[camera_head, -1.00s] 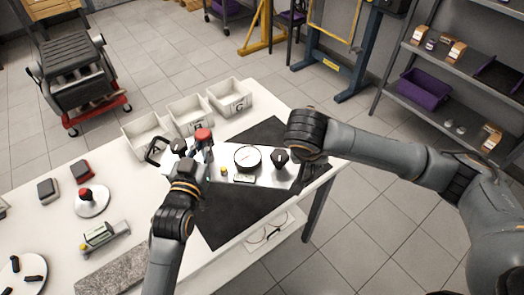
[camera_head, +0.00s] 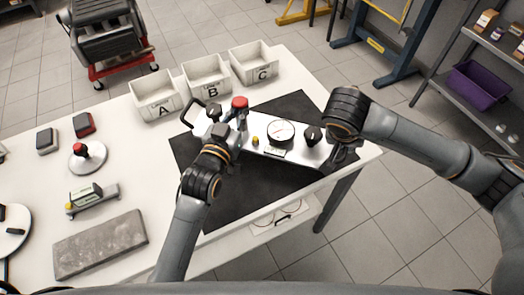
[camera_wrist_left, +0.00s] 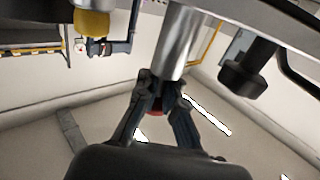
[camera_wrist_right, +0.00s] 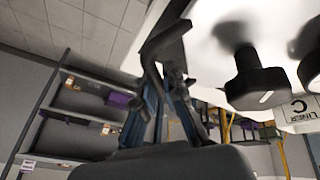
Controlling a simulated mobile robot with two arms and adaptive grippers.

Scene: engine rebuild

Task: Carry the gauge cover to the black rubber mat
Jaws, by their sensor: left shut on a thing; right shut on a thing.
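The gauge cover (camera_head: 262,142) is a long silver plate with a round white dial, black knobs, a small yellow cap and a black handle at each end. It lies level over the black rubber mat (camera_head: 230,185); whether it touches the mat is hard to tell. My left gripper (camera_head: 239,124) is shut on a silver post with a red top on the cover; the post also shows in the left wrist view (camera_wrist_left: 178,45). My right gripper (camera_head: 341,155) is shut on the black handle at the cover's right end, also seen in the right wrist view (camera_wrist_right: 158,50).
White bins A (camera_head: 155,97), B (camera_head: 207,77) and C (camera_head: 253,62) stand behind the mat. A grey slab (camera_head: 100,243), a small gauge block (camera_head: 88,196) and a round stand (camera_head: 87,158) occupy the table's left. Glasses (camera_head: 280,217) lie on a shelf below the front edge.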

